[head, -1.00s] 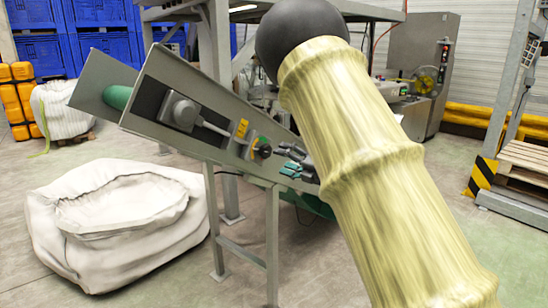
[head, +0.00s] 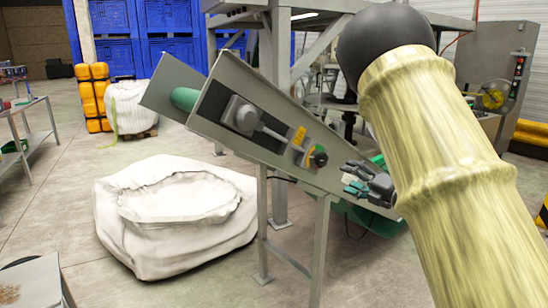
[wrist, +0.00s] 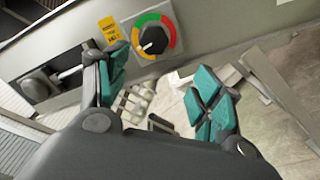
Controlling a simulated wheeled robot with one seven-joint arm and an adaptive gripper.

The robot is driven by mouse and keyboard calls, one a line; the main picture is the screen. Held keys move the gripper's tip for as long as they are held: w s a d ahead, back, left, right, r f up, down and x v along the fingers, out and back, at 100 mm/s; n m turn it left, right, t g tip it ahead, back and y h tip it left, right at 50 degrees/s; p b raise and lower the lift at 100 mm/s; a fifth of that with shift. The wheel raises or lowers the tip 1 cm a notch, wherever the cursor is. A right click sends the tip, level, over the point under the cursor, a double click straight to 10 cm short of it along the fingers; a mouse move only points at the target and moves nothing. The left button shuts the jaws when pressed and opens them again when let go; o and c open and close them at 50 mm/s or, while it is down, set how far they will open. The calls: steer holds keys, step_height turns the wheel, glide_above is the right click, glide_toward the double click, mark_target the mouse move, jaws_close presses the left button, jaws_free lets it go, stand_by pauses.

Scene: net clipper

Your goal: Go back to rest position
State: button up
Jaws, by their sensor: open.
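My gripper (head: 366,183) shows in the head view beside the lower end of the inclined grey conveyor (head: 262,122), partly behind my arm. In the wrist view my gripper (wrist: 162,85) has its two teal-padded fingers spread apart, with nothing between them. A round dial (wrist: 152,37) with green, yellow and red bands and a black knob is on the grey panel beyond the fingers. The dial (head: 318,157) also shows small in the head view. Whether the gripper touches the conveyor, I cannot tell.
A white bulk bag (head: 180,225) sits on the floor left of the conveyor. Orange containers (head: 94,98), a white sack (head: 131,108) and blue crates (head: 168,30) stand behind. A table (head: 28,135) is at far left. Floor between bag and table is open.

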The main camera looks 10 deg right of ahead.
steer(key=s+f+m+g+h, duration=0.15)
steer(key=s+f+m, duration=0.3)
steer(key=f, duration=0.65)
steer(key=s+a+f+m+g+h, duration=0.1)
steer(key=s+f+m+h, duration=0.4)
steer(key=f, duration=0.7)
steer(key=s+f+m+g+h, duration=0.1)
steer(key=s+f+m, duration=0.2)
steer(key=f+m, duration=0.55)
steer(key=s+a+f+m+g+h, duration=0.1)
steer(key=s+a+f+m+g, duration=0.15)
steer(key=s+f, duration=0.85)
steer(key=s+a+f+m+g, duration=0.2)
steer(key=s+f+m+g, duration=0.15)
steer(key=s, duration=0.65)
steer(key=s+a+f+m+g, duration=0.2)
steer(key=s+a+f+g, duration=0.15)
steer(key=s, duration=0.65)
steer(key=s+a+f+m+g, duration=0.2)
steer(key=s+f+m, duration=0.15)
steer(key=s, duration=0.65)
step_height(320, 180, up, 13)
steer(key=p, duration=1.4)
steer(key=shift+w+d+n+h, duration=0.15)
steer(key=shift+w+n+h, duration=0.2)
steer(key=shift+h, duration=0.1)
